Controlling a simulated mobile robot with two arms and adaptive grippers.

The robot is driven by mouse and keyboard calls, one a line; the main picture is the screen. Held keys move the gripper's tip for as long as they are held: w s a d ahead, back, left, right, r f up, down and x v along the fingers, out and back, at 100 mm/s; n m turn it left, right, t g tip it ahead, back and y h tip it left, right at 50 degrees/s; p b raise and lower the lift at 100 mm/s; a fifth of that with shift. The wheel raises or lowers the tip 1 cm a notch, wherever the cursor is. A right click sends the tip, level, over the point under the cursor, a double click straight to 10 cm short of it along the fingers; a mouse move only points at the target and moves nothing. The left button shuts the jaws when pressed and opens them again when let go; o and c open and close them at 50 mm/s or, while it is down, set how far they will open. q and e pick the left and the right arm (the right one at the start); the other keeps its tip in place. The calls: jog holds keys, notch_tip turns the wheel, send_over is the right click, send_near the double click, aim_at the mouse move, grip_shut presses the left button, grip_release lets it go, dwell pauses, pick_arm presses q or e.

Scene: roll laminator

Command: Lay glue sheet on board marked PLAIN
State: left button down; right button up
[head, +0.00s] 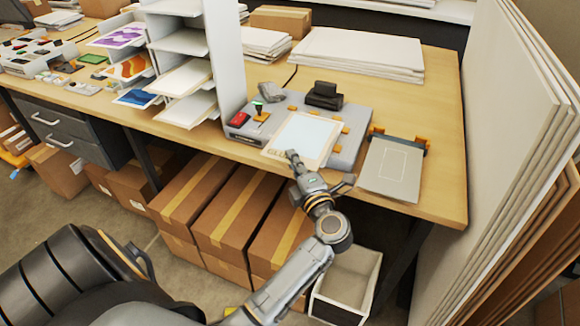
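A pale sheet with a light blue middle and a cream border (303,138) lies on the flat grey machine bed (348,140). A grey board with a thin white rectangle outline (390,170) lies to the right, by orange-tipped dark holders. My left gripper (320,168) is at the table's front edge, just in front of the pale sheet. Its fingers are spread and appear empty. My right gripper is not in view.
The machine carries a red item (239,119), a green-topped part (259,108) and a black block (324,95). A white shelf rack (227,60) stands to the left. White boards (360,52) lie behind. Tall panels (500,140) lean at the right. Cartons (235,215) fill the space underneath.

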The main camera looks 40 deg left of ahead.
pick_arm(q)
jog(key=shift+w+a+f, duration=0.1)
jog(key=shift+w+f, duration=0.2)
jog(key=shift+f, duration=0.05)
notch_tip(320, 180, down, 3)
jog(key=shift+r+b, duration=0.2)
jog(key=shift+b, duration=0.55)
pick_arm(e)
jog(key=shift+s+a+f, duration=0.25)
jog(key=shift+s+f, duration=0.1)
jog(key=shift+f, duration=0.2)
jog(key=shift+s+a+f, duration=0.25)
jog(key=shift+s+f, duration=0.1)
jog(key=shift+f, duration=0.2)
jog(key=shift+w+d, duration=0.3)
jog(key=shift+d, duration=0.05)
pick_arm(q)
jog(key=shift+f, duration=0.15)
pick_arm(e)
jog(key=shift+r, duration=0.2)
pick_arm(q)
jog(key=c, duration=1.4)
grip_release()
jog(key=shift+c, duration=0.2)
jog(key=shift+s, duration=0.1)
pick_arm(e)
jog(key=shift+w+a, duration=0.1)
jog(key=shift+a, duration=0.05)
